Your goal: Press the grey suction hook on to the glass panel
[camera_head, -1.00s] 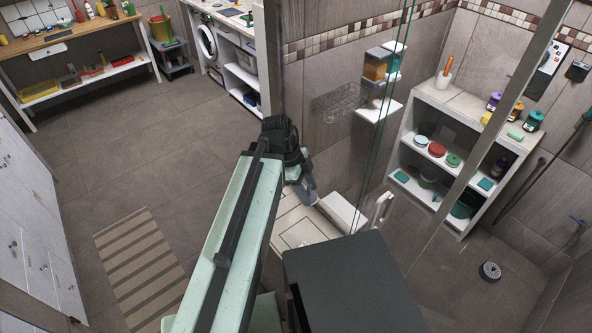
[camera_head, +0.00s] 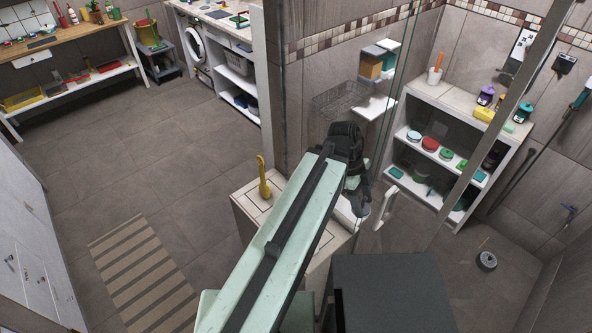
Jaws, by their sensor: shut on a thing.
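The glass panel (camera_head: 418,165) is the clear shower pane right of centre. It has a thin greenish edge and a white handle (camera_head: 386,207) low on it. My gripper (camera_head: 360,206) is at the end of my pale green arm, just left of the handle, pointing down. It is shut on a small grey thing, which appears to be the grey suction hook (camera_head: 362,211). The hook is mostly hidden by the dark fingers and wrist. I cannot tell whether it touches the glass.
A tiled ledge (camera_head: 244,205) with a yellow upright object (camera_head: 264,178) stands left of my arm. A wire basket (camera_head: 340,97) hangs on the wall above my gripper. White shelves (camera_head: 408,108) with jars and tubs stand beyond the glass. The floor at left is clear around a striped mat (camera_head: 142,270).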

